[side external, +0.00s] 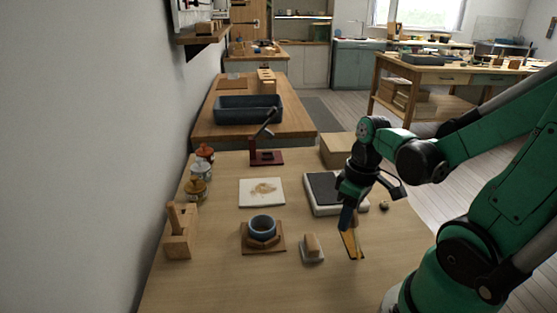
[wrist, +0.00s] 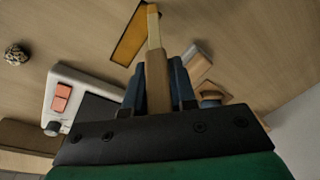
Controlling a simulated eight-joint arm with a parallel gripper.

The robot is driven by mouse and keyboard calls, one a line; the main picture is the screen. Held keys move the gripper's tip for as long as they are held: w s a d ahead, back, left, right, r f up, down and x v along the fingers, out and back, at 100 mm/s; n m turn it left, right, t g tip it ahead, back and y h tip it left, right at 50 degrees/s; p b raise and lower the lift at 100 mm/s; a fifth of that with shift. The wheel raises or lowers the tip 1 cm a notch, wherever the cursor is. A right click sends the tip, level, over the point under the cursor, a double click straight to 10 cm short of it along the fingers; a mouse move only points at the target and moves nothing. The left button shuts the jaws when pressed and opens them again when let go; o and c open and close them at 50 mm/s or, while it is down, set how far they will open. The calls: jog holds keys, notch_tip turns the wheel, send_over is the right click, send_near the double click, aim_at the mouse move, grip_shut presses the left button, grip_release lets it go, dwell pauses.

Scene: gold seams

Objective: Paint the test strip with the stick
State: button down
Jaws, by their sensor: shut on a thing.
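My gripper (side external: 347,217) is shut on a slim wooden stick and points down over the right front of the table. In the wrist view, my gripper's blue fingers (wrist: 157,80) clasp the brown stick (wrist: 156,65), which has a paler tip (wrist: 153,25). The test strip (side external: 353,244) is a narrow gold piece with a dark edge, lying flat on the table below my gripper. In the wrist view, the strip (wrist: 130,37) lies just left of the stick's tip. I cannot tell whether the tip touches it.
A block on a grey base (side external: 312,247) stands left of the strip. A blue cup (side external: 263,227) sits on a wooden stand. A white-and-black device (side external: 322,194) is behind my gripper, and a speckled ball (side external: 384,205) lies to the right. A white tile (side external: 262,197) and jars (side external: 201,170) are farther left.

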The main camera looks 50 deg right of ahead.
jog(key=shift+s+a, duration=0.1)
jog(key=shift+s, duration=0.05)
jog(key=shift+r, duration=2.95)
jog(key=shift+r, duration=0.1)
jog(key=shift+r, duration=1.4)
